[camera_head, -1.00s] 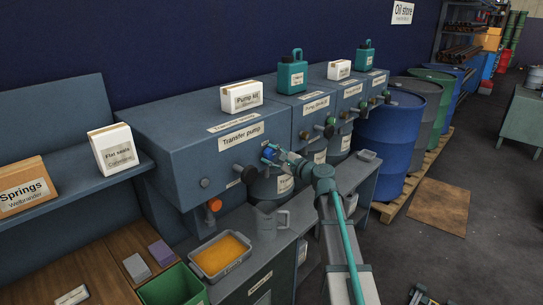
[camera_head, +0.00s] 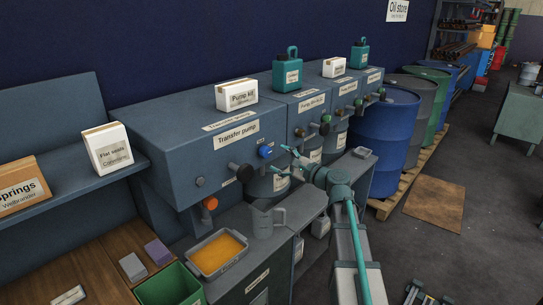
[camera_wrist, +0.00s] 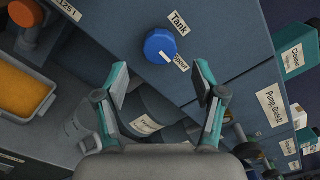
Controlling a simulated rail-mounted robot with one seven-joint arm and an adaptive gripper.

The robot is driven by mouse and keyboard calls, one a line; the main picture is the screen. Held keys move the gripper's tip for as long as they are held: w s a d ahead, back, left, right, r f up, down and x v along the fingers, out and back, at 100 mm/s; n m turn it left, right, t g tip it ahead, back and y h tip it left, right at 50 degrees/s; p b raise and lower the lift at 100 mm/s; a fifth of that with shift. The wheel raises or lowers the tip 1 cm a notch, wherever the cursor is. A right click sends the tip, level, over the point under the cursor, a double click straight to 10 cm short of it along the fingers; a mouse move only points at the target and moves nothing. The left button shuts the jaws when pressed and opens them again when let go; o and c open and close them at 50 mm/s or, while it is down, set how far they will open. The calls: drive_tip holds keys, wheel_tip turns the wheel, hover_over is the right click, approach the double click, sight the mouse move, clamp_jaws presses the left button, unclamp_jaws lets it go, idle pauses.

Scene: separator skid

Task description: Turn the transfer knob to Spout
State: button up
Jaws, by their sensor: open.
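The blue transfer knob (camera_head: 265,152) is on the front of the transfer pump cabinet (camera_head: 165,125). In the wrist view the knob (camera_wrist: 160,45) has a white mark at its lower-right edge, pointing towards the Spout label (camera_wrist: 181,63). The Tank label (camera_wrist: 179,22) lies at its upper right. My gripper (camera_head: 279,158) is open and empty, just off the cabinet front and apart from the knob. In the wrist view its fingers (camera_wrist: 162,80) are spread wide, with the knob beyond and between them.
A grey jug (camera_head: 265,218) and an orange-filled tray (camera_head: 218,254) stand below. More pump cabinets (camera_head: 318,105) continue to the right.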

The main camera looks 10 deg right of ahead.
drive_tip(key=v, duration=0.5)
drive_tip(key=shift+s+d, duration=0.15)
drive_tip(key=shift+s, duration=0.1)
drive_tip(key=s+a+f+n+g+h, duration=0.15)
drive_tip(key=s+f+n+g, duration=0.35)
drive_tip(key=f, duration=0.9)
drive_tip(key=s+a+f+n+g+h, duration=0.1)
drive_tip(key=s+f+n+g+h, duration=0.15)
drive_tip(key=s+f, duration=0.8)
drive_tip(key=s+a+f+n+g+h, duration=0.25)
drive_tip(key=f+n+g, duration=0.25)
drive_tip(key=f, duration=1.2)
drive_tip(key=s+f+n+g+h, duration=0.1)
drive_tip(key=s+f, duration=0.5)
drive_tip(key=s, duration=0.6)
drive_tip(key=s+a+f+n+g+h, duration=0.1)
drive_tip(key=s+f+n+g, duration=0.2)
drive_tip(key=s, duration=0.8)
drive_tip(key=s+a+f+n+g+h, duration=0.1)
drive_tip(key=s+f+g, duration=0.4)
drive_tip(key=s+f, duration=0.6)
drive_tip(key=shift+s+n+h, duration=0.55)
drive_tip(key=shift+s+n, duration=0.1)
drive_tip(key=shift+s, duration=0.15)
